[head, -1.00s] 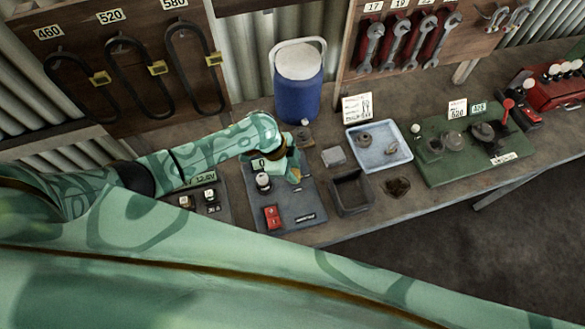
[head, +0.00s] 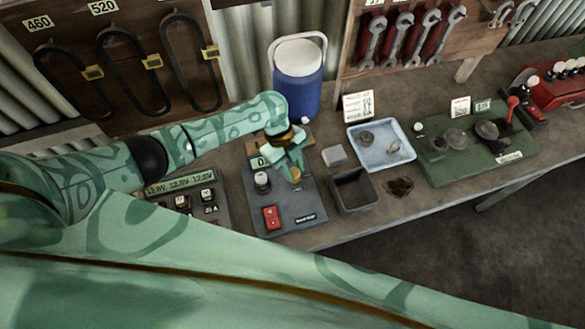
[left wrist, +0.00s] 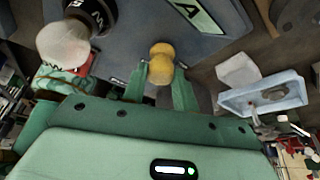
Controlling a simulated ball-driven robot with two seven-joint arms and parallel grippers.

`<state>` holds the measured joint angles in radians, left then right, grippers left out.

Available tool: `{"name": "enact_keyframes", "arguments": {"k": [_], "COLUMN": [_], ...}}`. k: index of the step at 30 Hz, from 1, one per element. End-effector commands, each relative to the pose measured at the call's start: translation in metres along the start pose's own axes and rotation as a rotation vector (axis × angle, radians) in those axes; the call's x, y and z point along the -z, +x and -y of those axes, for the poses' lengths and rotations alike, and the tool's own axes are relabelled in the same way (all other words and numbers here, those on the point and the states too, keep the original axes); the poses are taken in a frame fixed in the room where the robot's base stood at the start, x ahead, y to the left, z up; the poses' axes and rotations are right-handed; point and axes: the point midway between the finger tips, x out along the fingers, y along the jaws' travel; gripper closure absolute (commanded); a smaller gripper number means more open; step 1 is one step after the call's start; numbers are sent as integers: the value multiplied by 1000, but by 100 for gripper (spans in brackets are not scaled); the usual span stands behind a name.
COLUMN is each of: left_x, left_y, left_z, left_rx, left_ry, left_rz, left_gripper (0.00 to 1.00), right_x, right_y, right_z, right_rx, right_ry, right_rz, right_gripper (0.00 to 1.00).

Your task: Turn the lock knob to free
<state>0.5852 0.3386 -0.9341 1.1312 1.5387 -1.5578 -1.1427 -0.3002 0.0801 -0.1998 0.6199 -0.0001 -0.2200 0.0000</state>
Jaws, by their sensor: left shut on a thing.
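The brass-yellow lock knob (head: 295,174) sits on the right half of the dark grey panel (head: 310,203) on the bench. My left gripper (head: 291,166) reaches down to it from above. In the left wrist view the knob (left wrist: 161,66) has a rounded, waisted shape and lies between the two green fingers, which are shut on it. The panel's markings near the knob are too small or covered to read, so its setting cannot be told. My right gripper is not in view.
On the panel are a pale-topped black knob (head: 262,182) and a red rocker switch (head: 271,217). A box with a digital display (head: 180,184) stands left of it. An empty dark bin (head: 354,190) and a light blue tray (head: 381,145) stand right. A blue cooler (head: 298,88) stands behind.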

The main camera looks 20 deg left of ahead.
Motion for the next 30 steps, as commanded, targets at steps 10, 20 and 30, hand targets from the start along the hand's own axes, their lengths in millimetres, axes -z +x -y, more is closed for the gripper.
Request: {"name": "enact_keyframes", "arguments": {"k": [10, 20, 30], "left_x": [0, 2, 2], "left_y": [1, 1, 1], "left_z": [3, 5, 5], "left_rx": [-124, -240, -324], "left_ry": [305, 582, 786], "left_rz": [-3, -5, -7], "left_gripper": [94, 94, 94], "right_x": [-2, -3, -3], "right_y": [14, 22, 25], "right_z": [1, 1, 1], "right_rx": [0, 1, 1], "right_ry": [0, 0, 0], "right_rz": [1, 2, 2], "right_gripper": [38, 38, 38]}}
